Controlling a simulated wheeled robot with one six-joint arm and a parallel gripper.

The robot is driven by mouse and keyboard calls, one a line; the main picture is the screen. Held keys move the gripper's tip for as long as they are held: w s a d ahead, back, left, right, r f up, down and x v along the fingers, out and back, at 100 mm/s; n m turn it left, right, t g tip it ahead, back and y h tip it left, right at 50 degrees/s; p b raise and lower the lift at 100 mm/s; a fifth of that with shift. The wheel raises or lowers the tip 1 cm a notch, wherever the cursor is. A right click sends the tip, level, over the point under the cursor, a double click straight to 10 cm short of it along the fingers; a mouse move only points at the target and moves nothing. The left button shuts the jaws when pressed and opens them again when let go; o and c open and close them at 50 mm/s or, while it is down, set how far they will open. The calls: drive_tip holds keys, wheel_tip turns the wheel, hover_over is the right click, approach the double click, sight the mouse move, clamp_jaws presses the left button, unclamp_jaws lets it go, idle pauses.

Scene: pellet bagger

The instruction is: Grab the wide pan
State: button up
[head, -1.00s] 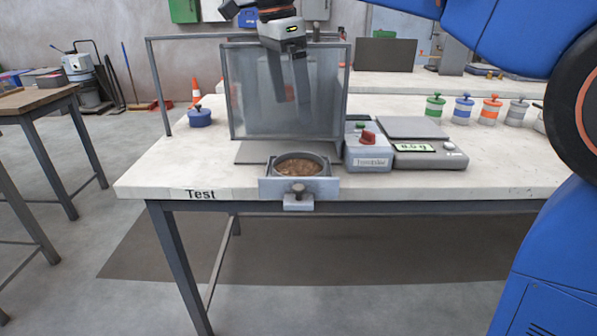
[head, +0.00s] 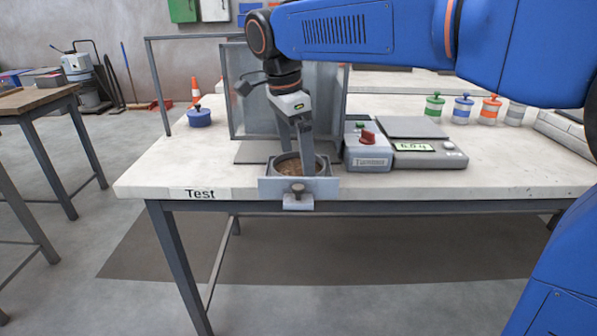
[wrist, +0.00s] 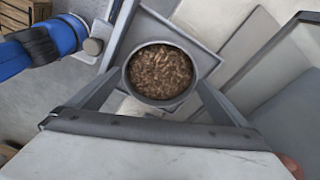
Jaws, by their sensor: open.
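The wide pan (wrist: 133,84) is a round grey pan full of brown pellets. In the head view the pan (head: 289,167) sits in a grey holder (head: 328,188) at the table's front edge, partly hidden behind my gripper. My gripper (head: 306,168) points down over the pan with its jaws open. In the wrist view the two fingers of my gripper (wrist: 158,92) stand on either side of the pan, with the pan between them. I cannot tell whether either finger touches the rim.
A transparent screen (head: 250,100) stands behind the pan. A grey control box (head: 367,155) with a red knob and a scale (head: 425,155) are close on the right. The table's left front is clear.

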drive_tip(key=shift+d+f, duration=0.1)
drive_tip(key=shift+f, duration=0.75)
drive_tip(key=c, duration=0.9)
drive_tip(key=shift+o, duration=0.2)
